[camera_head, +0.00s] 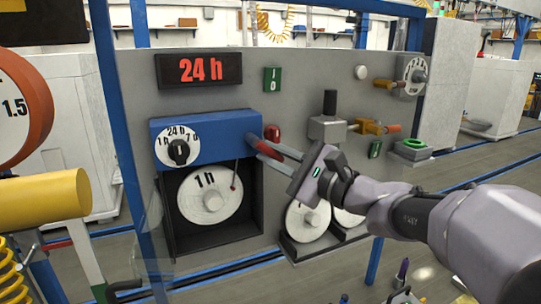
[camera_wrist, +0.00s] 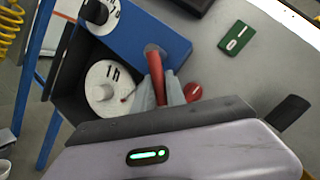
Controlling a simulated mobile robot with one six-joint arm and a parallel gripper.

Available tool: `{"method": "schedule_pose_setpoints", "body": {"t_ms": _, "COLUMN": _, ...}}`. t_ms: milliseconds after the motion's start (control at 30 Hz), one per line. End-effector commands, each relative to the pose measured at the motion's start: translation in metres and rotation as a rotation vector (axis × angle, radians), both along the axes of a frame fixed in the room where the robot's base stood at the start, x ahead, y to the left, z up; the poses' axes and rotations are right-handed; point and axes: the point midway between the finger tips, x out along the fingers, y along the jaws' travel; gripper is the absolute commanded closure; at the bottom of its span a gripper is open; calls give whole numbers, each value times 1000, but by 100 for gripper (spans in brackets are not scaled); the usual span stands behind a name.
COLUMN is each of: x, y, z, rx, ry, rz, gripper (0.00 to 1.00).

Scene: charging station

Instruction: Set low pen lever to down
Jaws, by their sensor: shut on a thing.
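A red lever (camera_head: 266,149) sticks out from a grey pivot on the right end of a blue recorder housing (camera_head: 215,134). It slants down to the right in the head view. My gripper (camera_head: 277,149) is shut on this lever, with one grey finger on each side. The wrist view shows the red lever (camera_wrist: 155,66) between my fingers (camera_wrist: 160,92), its outer end partly hidden by them. Below the housing is a white "1 h" disc (camera_head: 208,195) in a dark open box, with a thin red-tipped pen (camera_head: 233,187) at its right.
A separate red knob (camera_head: 272,132) is close beside my fingers; it also shows in the wrist view (camera_wrist: 193,92). A black dial knob (camera_head: 179,151) is on the housing. A second white disc (camera_head: 307,220) is below my gripper. Brass fittings (camera_head: 372,127) stick out at right.

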Motion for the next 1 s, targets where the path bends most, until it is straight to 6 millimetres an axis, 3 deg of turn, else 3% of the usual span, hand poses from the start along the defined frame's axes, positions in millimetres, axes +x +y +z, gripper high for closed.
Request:
{"method": "schedule_pose_setpoints", "body": {"t_ms": 67, "x": 0, "y": 0, "z": -1, "rx": 0, "ry": 1, "rz": 1, "gripper": 100}}
{"method": "schedule_pose_setpoints", "body": {"t_ms": 100, "x": 0, "y": 0, "z": -1, "rx": 0, "ry": 1, "rz": 1, "gripper": 76}}
{"method": "schedule_pose_setpoints", "body": {"t_ms": 200, "x": 0, "y": 0, "z": -1, "rx": 0, "ry": 1, "rz": 1, "gripper": 62}}
{"method": "schedule_pose_setpoints", "body": {"t_ms": 567, "x": -5, "y": -6, "z": -1, "rx": 0, "ry": 1, "rz": -1, "gripper": 62}}
{"method": "schedule_pose_setpoints", "body": {"t_ms": 667, "x": -17, "y": -20, "z": -3, "rx": -1, "ry": 2, "rz": -4, "gripper": 62}}
{"method": "schedule_pose_setpoints", "body": {"t_ms": 1000, "x": -89, "y": -98, "z": -15, "rx": 0, "ry": 2, "rz": -6, "gripper": 62}}
